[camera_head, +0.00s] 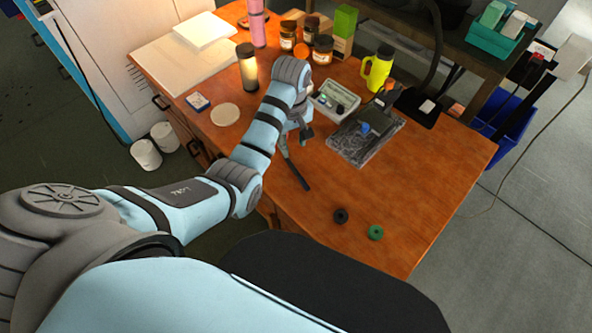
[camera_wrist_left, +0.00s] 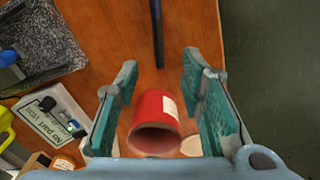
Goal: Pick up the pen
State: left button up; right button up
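A dark, slim stick that looks like the pen (camera_head: 299,175) lies on the wooden table, below my left gripper (camera_head: 295,137) in the head view. The dark stick also shows in the left wrist view (camera_wrist_left: 157,30), beyond the fingertips. My left gripper (camera_wrist_left: 160,80) is open, its two green-padded fingers well apart. A red cup (camera_wrist_left: 155,122) with a white label shows between the fingers, its dark open mouth towards the camera; I cannot tell that either finger touches it. My arm hides this cup in the head view. My right gripper is not in view.
The table (camera_head: 300,230) is clear at its front except for a black ring (camera_head: 341,215) and a green ring (camera_head: 375,232). The table edge runs close beside the stick.

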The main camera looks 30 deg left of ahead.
aim_at(293, 167)
pick_arm(q)
jog(key=shift+n, duration=0.4)
jog(key=f+b, duration=0.1)
jog(key=f, duration=0.3)
jog(key=f+b, duration=0.1)
jog(key=f, duration=0.3)
jog(key=w+f+b, duration=0.1)
jog(key=f+b, duration=0.1)
jog(key=f, duration=0.2)
jog(key=shift+a+f, duration=0.25)
jog(key=shift+f, duration=0.1)
jog(key=shift+r, duration=0.1)
jog(key=shift+c, duration=0.6)
grip_shut()
